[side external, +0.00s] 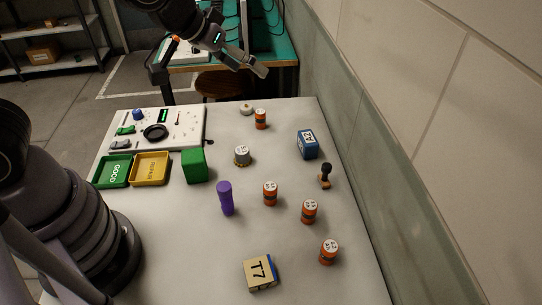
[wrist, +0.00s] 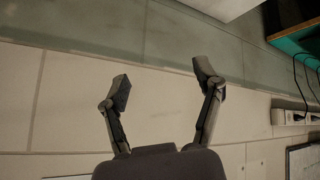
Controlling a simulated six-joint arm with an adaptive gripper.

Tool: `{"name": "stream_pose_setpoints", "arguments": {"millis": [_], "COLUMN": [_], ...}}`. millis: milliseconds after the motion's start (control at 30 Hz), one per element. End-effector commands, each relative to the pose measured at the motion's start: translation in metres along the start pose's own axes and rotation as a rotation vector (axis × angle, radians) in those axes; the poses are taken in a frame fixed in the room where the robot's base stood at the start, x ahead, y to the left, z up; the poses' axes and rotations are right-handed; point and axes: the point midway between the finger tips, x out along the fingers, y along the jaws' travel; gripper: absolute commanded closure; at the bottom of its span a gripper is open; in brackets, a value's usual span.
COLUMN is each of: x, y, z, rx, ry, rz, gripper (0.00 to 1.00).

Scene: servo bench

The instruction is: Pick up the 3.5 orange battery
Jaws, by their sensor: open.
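Several orange batteries with dark bands and white tops stand upright on the white table. One (side external: 261,120) is at the far side, one (side external: 270,194) near the middle, one (side external: 309,212) to its right, and one (side external: 329,252) nearest the front right. The numbers on their tops are too small to read surely, so I cannot tell which is 3.5. My gripper (side external: 258,68) is raised beyond the table's far edge, away from every battery. In the wrist view my gripper (wrist: 163,82) is open and empty, facing the wall; no battery shows there.
Green (side external: 99,183) and yellow (side external: 135,181) trays are left. A wall (side external: 450,150) borders the right.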

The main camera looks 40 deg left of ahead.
Motion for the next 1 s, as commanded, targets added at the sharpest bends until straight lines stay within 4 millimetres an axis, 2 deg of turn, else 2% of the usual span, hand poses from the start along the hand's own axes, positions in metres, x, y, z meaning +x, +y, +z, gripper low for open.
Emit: {"name": "stream_pose_setpoints", "arguments": {"millis": [33,200,267,400,500,600,700,833,1000], "x": [0.029,0.103,0.126,0.168,0.185,0.194,0.198,0.200,0.213], "y": [0.012,0.043,0.051,0.063,0.066,0.066,0.065,0.064,0.065], "z": [0.010,0.044,0.061,0.110,0.144,0.173,0.191,0.200,0.194], "rx": [0.005,0.017,0.034,0.100,0.163,0.225,0.272,0.299,0.300], "ry": [0.003,0.091,0.128,0.224,0.300,0.364,0.413,0.445,0.453], "rz": [0.005,0.003,-0.002,-0.012,-0.009,0.002,0.015,0.026,0.027], "gripper": [0.34,0.34,0.34,0.34,0.34,0.34,0.34,0.34,0.34]}}
